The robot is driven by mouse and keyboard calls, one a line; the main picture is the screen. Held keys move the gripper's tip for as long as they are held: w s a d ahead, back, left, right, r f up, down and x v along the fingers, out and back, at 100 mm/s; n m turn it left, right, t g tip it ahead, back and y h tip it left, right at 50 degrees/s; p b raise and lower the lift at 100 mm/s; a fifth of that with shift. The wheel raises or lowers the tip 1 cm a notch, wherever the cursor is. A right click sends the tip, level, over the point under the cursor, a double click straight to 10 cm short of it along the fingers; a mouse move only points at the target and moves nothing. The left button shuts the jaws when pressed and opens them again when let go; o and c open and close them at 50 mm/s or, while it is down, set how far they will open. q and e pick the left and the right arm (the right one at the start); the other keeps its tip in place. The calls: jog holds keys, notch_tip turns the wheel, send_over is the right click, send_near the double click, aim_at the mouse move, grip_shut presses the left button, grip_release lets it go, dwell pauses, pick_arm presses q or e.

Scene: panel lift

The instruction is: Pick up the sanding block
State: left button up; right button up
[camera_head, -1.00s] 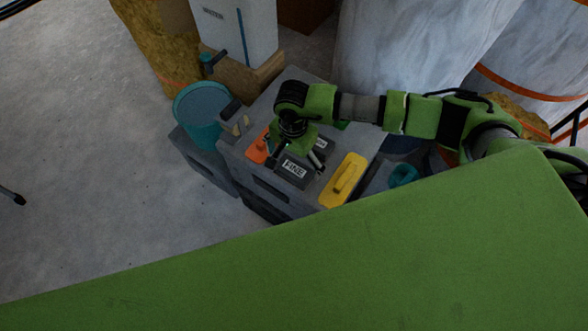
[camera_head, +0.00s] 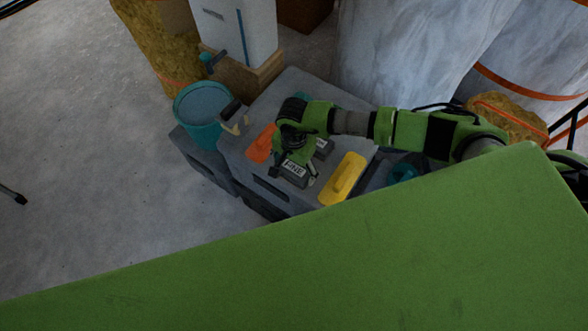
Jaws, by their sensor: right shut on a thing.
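The sanding block (camera_head: 293,170) is a dark grey block with a white label on a grey crate top (camera_head: 238,155). The label read "FINE" a second ago and is partly covered now. My right gripper (camera_head: 294,174) is right over it, its fingers down on either side, shut on it. I cannot tell whether the block is clear of the crate top. A second grey labelled block (camera_head: 322,148) lies just behind, partly hidden by the gripper. My left gripper is not in view.
An orange tool (camera_head: 260,146) lies left of the gripper and a yellow float (camera_head: 343,179) right of it. A teal bucket (camera_head: 199,133) and a trowel (camera_head: 234,118) are at the left. A large green surface fills the foreground.

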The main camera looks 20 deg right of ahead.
aim_at(292, 169)
jog(key=shift+r+p, duration=0.35)
jog(key=shift+r, duration=0.1)
jog(key=r+p, duration=0.3)
jog(key=shift+s+a+r, duration=0.15)
jog(key=shift+a+r, duration=0.15)
jog(key=shift+r, duration=0.05)
jog(key=s+a+r+p, duration=0.6)
jog(key=s+a+r, duration=0.2)
jog(key=a, duration=0.2)
jog(key=shift+a+r, duration=0.25)
jog(key=shift+a, duration=0.05)
jog(key=shift+s, duration=0.1)
